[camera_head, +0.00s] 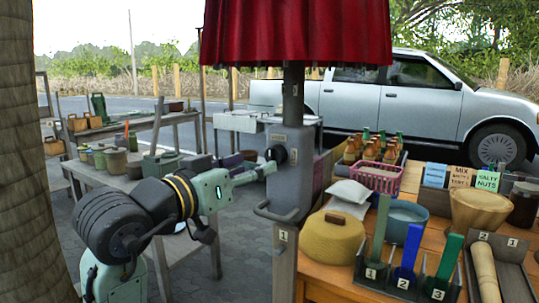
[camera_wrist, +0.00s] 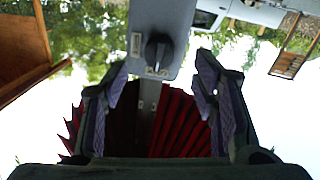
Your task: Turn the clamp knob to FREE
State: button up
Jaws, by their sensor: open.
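The clamp knob (camera_head: 277,154) is a round black knob on the grey box (camera_head: 291,190) fixed to the dark post. In the wrist view the knob (camera_wrist: 158,50) sits between small pale labels, one at its left and one below it. Their lettering is too small to read, so which mark the knob points to cannot be told. My gripper (camera_head: 268,169) is just left of the box in the head view. In the wrist view my gripper (camera_wrist: 163,68) is open and empty, its fingers spread to either side of the knob and apart from it.
A dark red fringed canopy (camera_head: 300,35) hangs above the box. A grey handle (camera_head: 276,213) juts from the box's lower part. A wooden table (camera_head: 335,276) at the right holds a yellow lidded pot (camera_head: 331,239), bowls and numbered holders. Another table with pots stands behind my arm.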

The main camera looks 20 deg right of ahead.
aim_at(272, 159)
jog(key=p+x, duration=0.1)
jog(key=x, duration=0.5)
jog(key=shift+c, duration=0.3)
jog(key=c, duration=1.1)
